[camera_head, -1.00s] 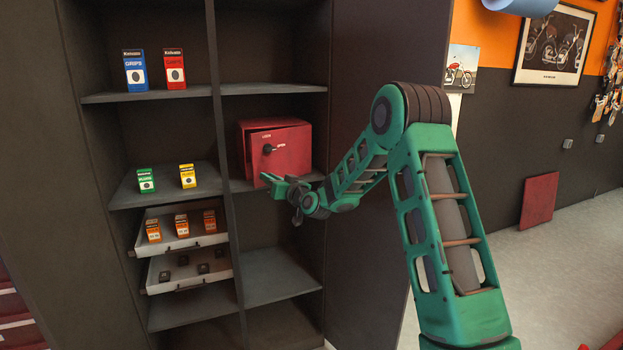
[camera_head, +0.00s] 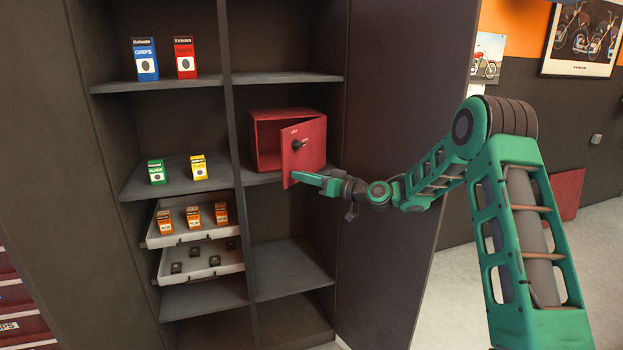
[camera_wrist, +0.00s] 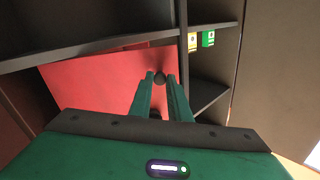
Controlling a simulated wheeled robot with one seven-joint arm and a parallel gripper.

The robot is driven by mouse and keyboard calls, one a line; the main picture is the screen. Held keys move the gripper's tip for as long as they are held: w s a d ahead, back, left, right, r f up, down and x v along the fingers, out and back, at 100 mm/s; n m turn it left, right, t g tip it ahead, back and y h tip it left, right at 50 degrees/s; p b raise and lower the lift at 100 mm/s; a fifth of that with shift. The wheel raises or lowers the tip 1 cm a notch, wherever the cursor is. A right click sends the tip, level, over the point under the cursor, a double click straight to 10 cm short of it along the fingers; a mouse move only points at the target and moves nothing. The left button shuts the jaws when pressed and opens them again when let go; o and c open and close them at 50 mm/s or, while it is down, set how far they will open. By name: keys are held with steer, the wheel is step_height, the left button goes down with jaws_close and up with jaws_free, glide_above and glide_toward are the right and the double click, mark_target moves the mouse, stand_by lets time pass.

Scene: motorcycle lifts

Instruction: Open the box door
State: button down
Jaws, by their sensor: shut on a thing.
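The red box (camera_head: 262,142) stands on a middle shelf of the dark cabinet. Its red door (camera_head: 314,150) is swung partly open to the right, and the dark inside shows at the left. A dark knob (camera_head: 297,145) is on the door's face. My gripper (camera_head: 296,177) is at the low part of the door, below the knob in the head view, and is shut on the door. In the wrist view my fingers (camera_wrist: 160,82) reach over the red door panel (camera_wrist: 95,85), with a small dark part between the tips. The exact contact is partly hidden.
The cabinet's upright divider (camera_head: 234,200) stands left of the box. Small cartons (camera_head: 145,58) and white trays (camera_head: 202,264) with small items fill the left shelves. The shelf below the box (camera_head: 290,270) is empty. A tall dark panel (camera_head: 385,120) stands to the right.

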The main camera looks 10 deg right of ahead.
mark_target(290, 161)
steer(key=shift+d+f, duration=0.15)
steer(key=c, duration=1.7)
jaws_free()
steer(key=shift+w, duration=0.15)
steer(key=shift+o, duration=0.2)
steer(key=r, duration=0.4)
steer(key=shift+s+a+r, duration=0.2)
steer(key=shift+a+r, duration=0.15)
steer(key=s+a+r, duration=0.6)
steer(key=a, duration=0.2)
steer(key=shift+s+a+r, duration=0.15)
steer(key=shift+s+a, duration=0.1)
steer(key=shift+a, duration=0.1)
steer(key=shift+c, duration=0.3)
